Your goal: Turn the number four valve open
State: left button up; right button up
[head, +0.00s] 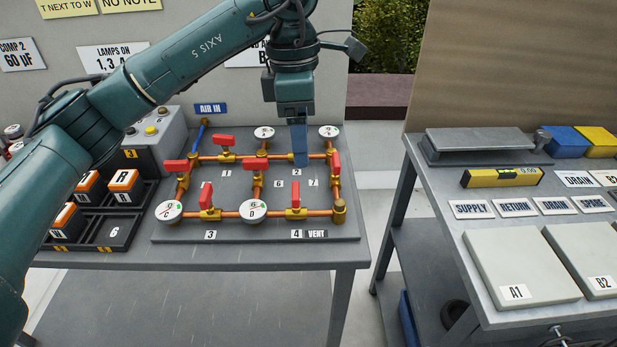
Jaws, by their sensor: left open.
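The number four valve (296,213) is a brass body on the front orange pipe of the valve board, above the label 4 (297,234). Its red handle (296,194) points away from me, across the pipe. My left gripper (299,158) is in the head view with its fingers pointing down, behind the number four handle in the picture. It is open, appears empty, and covers part of the rear pipe near label 2. Contact with anything there cannot be told. My right gripper is out of view.
The grey valve board (250,232) carries several other red-handled valves and round gauges, including gauge D (253,211). A black tray (100,232) with orange-topped blocks is at left. A second bench (430,190) with labels and plates stands right, across a gap.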

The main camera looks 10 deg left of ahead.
aim_at(295, 190)
pick_arm(q)
jog(key=shift+y, duration=0.5)
jog(key=f, duration=0.4)
jog(key=a+f, duration=0.1)
jog(key=f, duration=0.7)
jog(key=shift+w+a, duration=0.2)
jog(key=shift+w, duration=0.2)
jog(key=shift+c, duration=0.3)
jog(key=c, duration=0.9)
